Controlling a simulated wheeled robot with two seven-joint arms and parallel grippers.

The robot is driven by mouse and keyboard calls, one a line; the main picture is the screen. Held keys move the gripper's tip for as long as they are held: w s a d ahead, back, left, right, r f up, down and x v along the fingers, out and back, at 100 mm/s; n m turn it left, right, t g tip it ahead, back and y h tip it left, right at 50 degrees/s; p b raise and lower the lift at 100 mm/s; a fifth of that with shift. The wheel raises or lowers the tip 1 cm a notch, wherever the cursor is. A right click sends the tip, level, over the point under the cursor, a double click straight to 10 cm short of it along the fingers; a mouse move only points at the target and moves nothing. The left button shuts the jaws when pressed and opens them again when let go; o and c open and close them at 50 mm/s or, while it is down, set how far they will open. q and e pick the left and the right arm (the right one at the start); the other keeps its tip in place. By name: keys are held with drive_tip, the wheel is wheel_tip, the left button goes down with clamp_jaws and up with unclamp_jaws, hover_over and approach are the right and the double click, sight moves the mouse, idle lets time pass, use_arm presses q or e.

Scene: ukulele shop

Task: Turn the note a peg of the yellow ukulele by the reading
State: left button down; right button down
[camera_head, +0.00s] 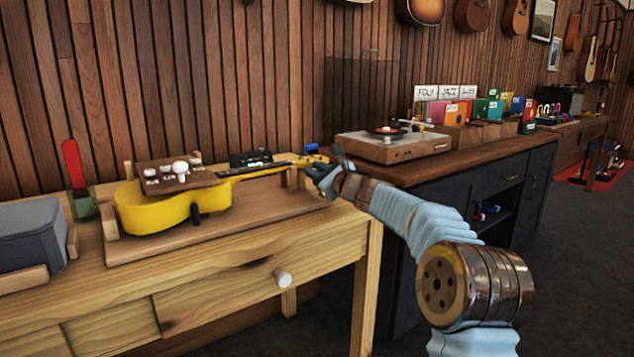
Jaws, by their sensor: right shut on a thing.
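The yellow ukulele (160,208) lies on a wooden cradle (200,240) on the workbench, its neck pointing right. My right gripper (319,173) is at the headstock end and is shut on a peg there. The fingers hide the peg, and I cannot tell which note it belongs to. A small dark tuner with a lit display (250,158) stands behind the neck; its reading is too small to make out. My left gripper is not in view.
A brown panel with white knobs (180,180) is over the ukulele's body. A grey case (30,235) lies at the left of the workbench (240,275). A turntable (390,146) and record sleeves (455,112) stand on the dark cabinet at right.

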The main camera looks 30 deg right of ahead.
drive_tip(key=shift+f+n+b, duration=0.1)
drive_tip(key=shift+n+b, duration=0.55)
drive_tip(key=shift+n, duration=0.35)
drive_tip(key=c, duration=1.3)
unclamp_jaws()
drive_tip(key=shift+s, duration=0.3)
drive_tip(key=s+b, duration=0.1)
drive_tip(key=s, duration=0.3)
drive_tip(key=s+b, duration=0.1)
drive_tip(key=s, duration=0.3)
drive_tip(key=s+d+b, duration=0.1)
drive_tip(key=s, duration=0.4)
drive_tip(key=shift+s, duration=0.1)
